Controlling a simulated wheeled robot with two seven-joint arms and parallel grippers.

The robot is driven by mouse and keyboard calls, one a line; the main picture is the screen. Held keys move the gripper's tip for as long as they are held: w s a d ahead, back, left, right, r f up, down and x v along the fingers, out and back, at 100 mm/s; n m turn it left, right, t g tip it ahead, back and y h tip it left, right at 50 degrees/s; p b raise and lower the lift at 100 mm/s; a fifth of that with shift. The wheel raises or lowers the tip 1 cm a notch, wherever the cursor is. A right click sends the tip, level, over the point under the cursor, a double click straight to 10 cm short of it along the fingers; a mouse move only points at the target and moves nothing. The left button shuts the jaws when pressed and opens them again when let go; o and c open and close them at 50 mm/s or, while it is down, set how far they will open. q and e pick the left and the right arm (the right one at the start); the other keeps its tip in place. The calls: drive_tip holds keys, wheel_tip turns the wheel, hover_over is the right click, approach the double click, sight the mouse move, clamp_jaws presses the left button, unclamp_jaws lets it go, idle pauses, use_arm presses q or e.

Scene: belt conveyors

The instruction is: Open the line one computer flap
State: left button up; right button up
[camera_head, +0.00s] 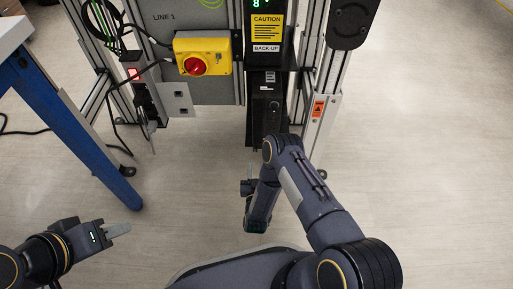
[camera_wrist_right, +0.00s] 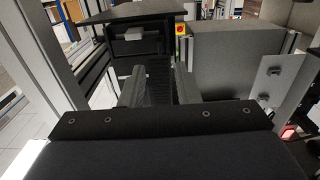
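The line one computer is a narrow black unit (camera_head: 266,108) with a round button on its front, below the BACK-UP label in the head view. Whether its flap is open or shut is unclear. My right arm reaches forward in front of and below it. My right gripper is mostly hidden in the head view. In the right wrist view my right gripper (camera_wrist_right: 160,88) shows two grey fingers apart with nothing visibly held between them. A dark box-like unit (camera_wrist_right: 128,45) lies beyond them. My left gripper (camera_head: 118,230) is low at left, seen side-on, away from the computer.
Aluminium posts (camera_head: 322,110) flank the unit. A blue-legged table (camera_head: 62,115) stands at left. Cables hang nearby. The floor at right is clear.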

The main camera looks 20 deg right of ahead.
drive_tip(key=b+x, duration=0.2)
drive_tip(key=x, duration=0.5)
drive_tip(key=shift+w+b, duration=0.3)
drive_tip(key=shift+b, duration=0.1)
drive_tip(key=shift+d, duration=0.1)
clamp_jaws()
